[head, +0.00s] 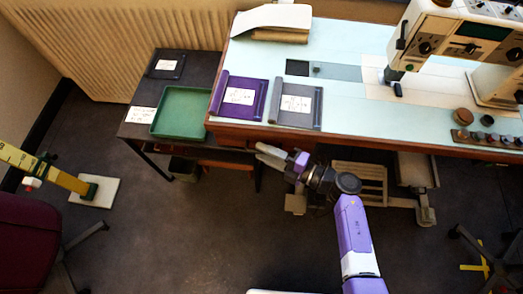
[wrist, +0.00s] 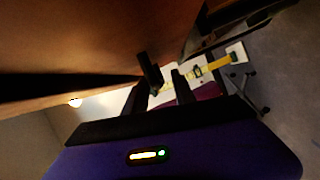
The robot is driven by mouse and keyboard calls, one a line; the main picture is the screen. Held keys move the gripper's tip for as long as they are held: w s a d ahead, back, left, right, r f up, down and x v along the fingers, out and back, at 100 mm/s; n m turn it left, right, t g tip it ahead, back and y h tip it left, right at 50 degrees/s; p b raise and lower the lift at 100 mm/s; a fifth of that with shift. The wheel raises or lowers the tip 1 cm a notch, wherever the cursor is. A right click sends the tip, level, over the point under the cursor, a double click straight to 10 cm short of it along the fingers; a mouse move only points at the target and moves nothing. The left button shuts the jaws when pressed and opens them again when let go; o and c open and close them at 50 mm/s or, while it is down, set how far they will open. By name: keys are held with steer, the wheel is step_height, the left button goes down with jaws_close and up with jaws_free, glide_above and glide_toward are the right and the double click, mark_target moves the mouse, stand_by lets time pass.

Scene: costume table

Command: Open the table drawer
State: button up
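The work table (head: 345,62) has a pale blue top and a brown wooden front edge. My gripper (head: 260,153) is just below that front edge, toward the table's left end, in the head view. The drawer front cannot be made out clearly there; the table top hides it. In the wrist view a brown wooden face (wrist: 90,45) fills the upper left, with a dark band along it. A short dark piece (wrist: 150,69), perhaps the drawer's handle, stands out from it just ahead of my gripper (wrist: 157,92). The two dark fingers are apart, with nothing visibly clamped.
A dark side table (head: 190,68) with a green tray (head: 181,112) stands at the left. Purple (head: 239,97) and grey (head: 297,104) folders lie near the table's front edge. Floor in front is mostly clear; a maroon chair (head: 30,245) stands lower left.

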steer(key=shift+w+a, duration=0.25)
steer(key=shift+a, duration=0.4)
jaws_close()
steer(key=shift+f, duration=0.1)
stand_by(0.9)
